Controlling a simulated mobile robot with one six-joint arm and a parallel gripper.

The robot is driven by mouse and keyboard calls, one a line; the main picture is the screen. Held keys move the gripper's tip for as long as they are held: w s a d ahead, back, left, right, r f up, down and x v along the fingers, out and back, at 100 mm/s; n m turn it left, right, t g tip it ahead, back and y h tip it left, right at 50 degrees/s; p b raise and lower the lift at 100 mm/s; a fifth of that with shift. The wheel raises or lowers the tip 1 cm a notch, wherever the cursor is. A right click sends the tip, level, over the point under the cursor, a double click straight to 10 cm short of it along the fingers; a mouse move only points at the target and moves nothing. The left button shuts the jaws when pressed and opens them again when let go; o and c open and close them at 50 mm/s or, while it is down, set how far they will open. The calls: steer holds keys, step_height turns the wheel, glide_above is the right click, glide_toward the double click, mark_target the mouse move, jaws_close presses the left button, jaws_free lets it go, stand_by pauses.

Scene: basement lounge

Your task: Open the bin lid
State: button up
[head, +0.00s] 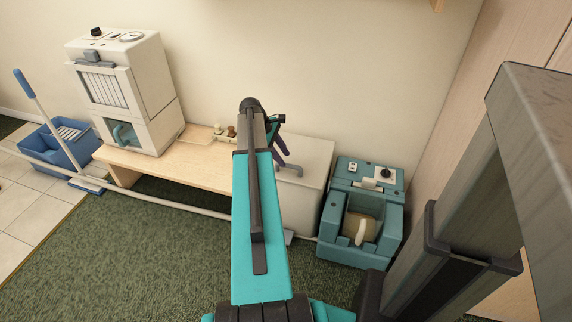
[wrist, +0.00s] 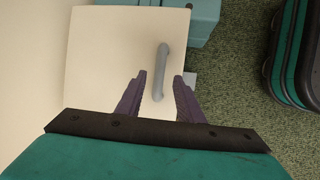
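The bin (head: 308,192) is a cream box against the wall, right of the wooden bench. Its lid (wrist: 100,50) looks flat and down, with a grey bar handle (wrist: 161,60) on top; the handle also shows in the head view (head: 291,168). My gripper (wrist: 159,78) is open, its two purple fingers apart. In the wrist view the fingertips lie on either side of the near part of the handle; the height gap is unclear. In the head view my gripper (head: 281,148) is over the lid, and my arm hides the bin's left part.
A teal machine (head: 340,200) stands just right of the bin. The wooden bench (head: 190,167) carries a white appliance (head: 150,80) and small items. A blue mop bucket (head: 55,145) is at far left. Green carpet (head: 170,260) in front is clear.

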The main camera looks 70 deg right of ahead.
mark_target(288, 165)
steer(key=shift+b+x, duration=0.3)
steer(key=shift+x, duration=1.7)
steer(key=shift+c, duration=0.4)
jaws_close()
steer(key=shift+a, duration=0.15)
steer(key=shift+r, duration=0.1)
